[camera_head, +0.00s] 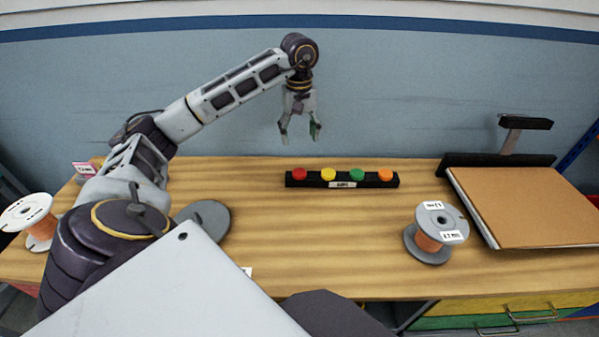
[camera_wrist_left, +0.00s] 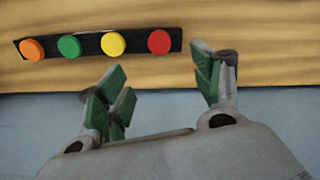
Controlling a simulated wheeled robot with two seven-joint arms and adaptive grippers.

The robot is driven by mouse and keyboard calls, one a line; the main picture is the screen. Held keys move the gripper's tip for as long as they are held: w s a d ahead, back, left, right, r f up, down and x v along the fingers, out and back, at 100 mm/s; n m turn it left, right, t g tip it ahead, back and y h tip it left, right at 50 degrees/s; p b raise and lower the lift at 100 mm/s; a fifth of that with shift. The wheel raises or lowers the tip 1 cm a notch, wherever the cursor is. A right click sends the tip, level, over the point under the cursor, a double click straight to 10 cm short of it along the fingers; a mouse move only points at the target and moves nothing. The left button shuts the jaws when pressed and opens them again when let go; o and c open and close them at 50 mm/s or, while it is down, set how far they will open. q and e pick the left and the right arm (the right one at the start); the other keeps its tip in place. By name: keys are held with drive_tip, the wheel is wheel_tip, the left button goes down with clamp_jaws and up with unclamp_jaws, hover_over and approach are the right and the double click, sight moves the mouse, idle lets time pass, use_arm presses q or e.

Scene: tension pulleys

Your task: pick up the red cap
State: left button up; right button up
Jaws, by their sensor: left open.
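The red cap (camera_head: 299,174) sits at the left end of a black strip holder (camera_head: 343,186) on the wooden table, in the head view. In the left wrist view the red cap (camera_wrist_left: 159,41) is at the right end of the row, above the gap between my fingers. My left gripper (camera_head: 300,134) is open and empty, in the air above and behind the red cap, apart from it. Its green-padded fingers (camera_wrist_left: 165,95) are spread in the left wrist view. My right gripper does not show.
Yellow (camera_head: 328,174), green (camera_head: 357,174) and orange (camera_head: 385,174) caps share the holder. A wire spool (camera_head: 429,247) stands right of it, near a brown board (camera_head: 525,205). Another spool (camera_head: 38,222) is at the far left. The table around the holder is clear.

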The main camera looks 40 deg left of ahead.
use_arm(q)
drive_tip(key=shift+f, duration=0.1)
drive_tip(key=b, duration=0.1)
hover_over(299, 171)
wheel_tip(299, 171, down, 7)
drive_tip(key=shift+s+d, duration=0.1)
drive_tip(key=shift+f, duration=0.7)
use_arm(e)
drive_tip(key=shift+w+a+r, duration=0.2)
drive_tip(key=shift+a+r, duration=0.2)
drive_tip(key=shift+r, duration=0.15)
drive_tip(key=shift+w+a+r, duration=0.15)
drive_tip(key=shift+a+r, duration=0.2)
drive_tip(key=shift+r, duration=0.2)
use_arm(q)
drive_tip(key=shift+f, duration=0.1)
